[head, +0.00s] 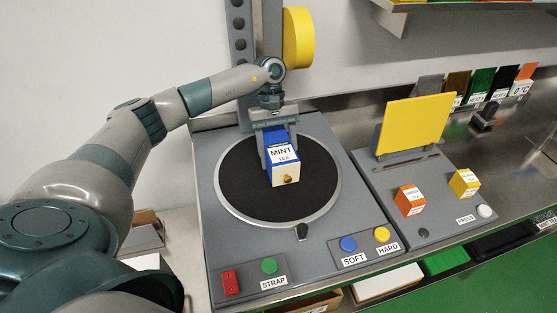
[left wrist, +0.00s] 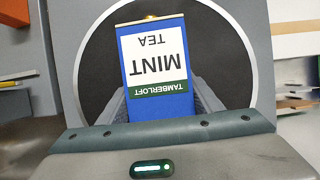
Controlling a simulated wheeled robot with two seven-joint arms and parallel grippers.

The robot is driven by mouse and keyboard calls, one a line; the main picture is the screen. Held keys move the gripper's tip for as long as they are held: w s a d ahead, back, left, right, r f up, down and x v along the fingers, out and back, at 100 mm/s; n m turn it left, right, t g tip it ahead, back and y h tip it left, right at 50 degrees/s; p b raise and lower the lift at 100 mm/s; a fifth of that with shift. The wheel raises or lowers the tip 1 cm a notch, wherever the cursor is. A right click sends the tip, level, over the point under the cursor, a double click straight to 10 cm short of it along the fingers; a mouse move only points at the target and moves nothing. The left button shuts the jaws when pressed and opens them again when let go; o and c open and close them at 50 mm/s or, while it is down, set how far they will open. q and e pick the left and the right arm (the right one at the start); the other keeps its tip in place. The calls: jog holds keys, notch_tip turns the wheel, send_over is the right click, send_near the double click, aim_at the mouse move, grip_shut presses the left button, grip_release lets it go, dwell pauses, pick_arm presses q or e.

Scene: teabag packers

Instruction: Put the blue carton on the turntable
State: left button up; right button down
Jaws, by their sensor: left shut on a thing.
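The blue carton (head: 281,153) has a white label reading MINT TEA and a cream end with a small brass-coloured knob. It is over the black disc of the turntable (head: 237,188) in the head view. My left gripper (head: 280,148) is shut on the carton from the far side. In the left wrist view the carton (left wrist: 155,65) sits between the fingers, with the turntable's black surface (left wrist: 100,70) behind it. I cannot tell whether the carton's underside touches the disc. My right gripper is not in view.
A STRAP panel with a red switch (head: 231,282) and green button (head: 268,265) is at the turntable's front. SOFT (head: 348,244) and HARD (head: 382,234) buttons are to its right. The press station holds an orange box (head: 409,200), a yellow box (head: 464,183) and an upright yellow plate (head: 416,122).

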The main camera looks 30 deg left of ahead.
pick_arm(q)
jog(key=shift+f+p, duration=0.6)
jog(key=shift+f, duration=0.8)
jog(key=shift+f, duration=0.15)
jog(key=o, duration=1.1)
